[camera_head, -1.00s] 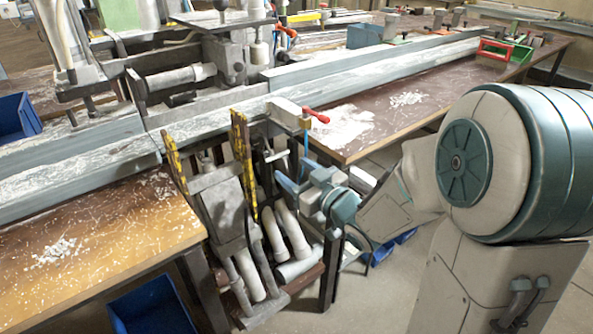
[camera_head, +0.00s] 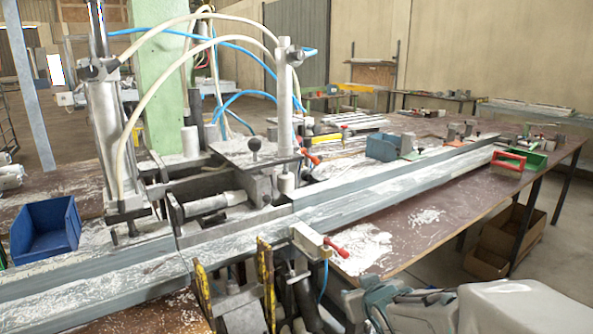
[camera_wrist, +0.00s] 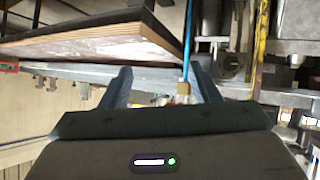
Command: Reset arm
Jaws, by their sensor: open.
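My gripper (camera_wrist: 164,84) shows in the wrist view with its two dark fingers spread apart. Nothing is held between them; a blue hose (camera_wrist: 187,40) and a brass-coloured fitting (camera_wrist: 183,88) show beyond the gap. In the head view, part of my arm (camera_head: 405,305) is at the lower right, low beside the front of the bench. The fingers cannot be made out clearly there.
The long grey profile rail (camera_head: 345,210) crosses the bench. Close to my arm are a red-handled clamp (camera_head: 313,241) and yellow-edged uprights (camera_head: 265,275). The brown tabletop (camera_head: 450,213) carries white shavings. A blue bin (camera_head: 45,230) stands left.

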